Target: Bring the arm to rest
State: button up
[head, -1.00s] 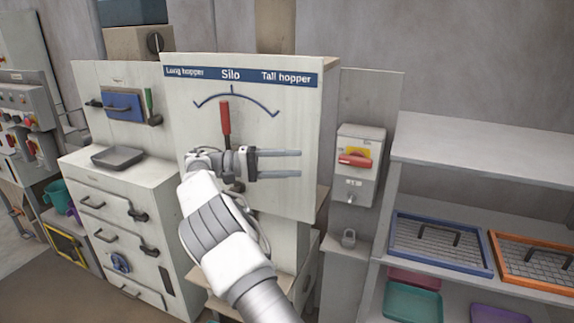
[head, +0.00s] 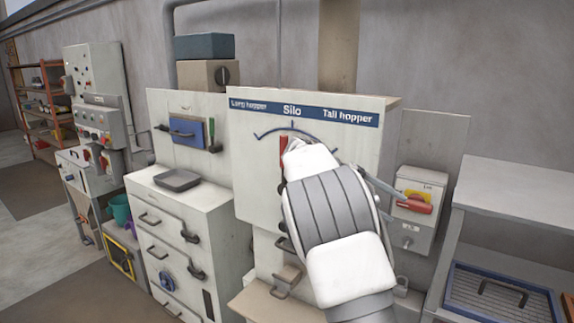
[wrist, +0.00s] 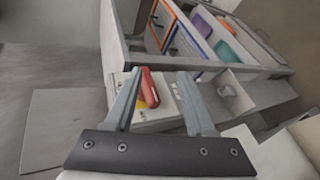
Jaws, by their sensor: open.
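My arm (head: 335,215) is raised in front of the silo panel (head: 255,190) and hides part of its right side. My gripper (wrist: 160,74) is open and empty, with two grey fingers apart in the wrist view. In the head view it is mostly hidden behind my arm, and grey finger parts show at the arm's right. The switch box (head: 414,215) with a red handle (head: 415,205) is to the right of the fingers. In the wrist view, its red handle (wrist: 150,88) shows between the fingers; I cannot tell the distance.
The panel's red lever (head: 284,152) stands upright under the curved scale, partly behind my arm. A white drawer cabinet (head: 180,225) with a grey tray (head: 177,180) stands left. A shelf (head: 515,190) with a blue-framed screen (head: 500,293) is at right. Open floor lies at lower left.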

jog(key=s+n+t+y, duration=0.1)
jog(key=s+t+y, duration=0.2)
jog(key=s+y, duration=0.75)
jog(key=s+a+f+t, duration=0.1)
jog(key=s+a+t, duration=0.1)
jog(key=s, duration=0.4)
jog(key=s+a+f+t+y, duration=0.1)
jog(key=s+a, duration=0.3)
jog(key=s, duration=0.3)
jog(key=s+a+f+t+y, duration=0.1)
jog(key=s+a+t, duration=0.1)
jog(key=s, duration=0.5)
jog(key=shift+s+a+f+t, duration=0.2)
jog(key=shift+a+f+t, duration=0.1)
jog(key=shift+a+f, duration=0.15)
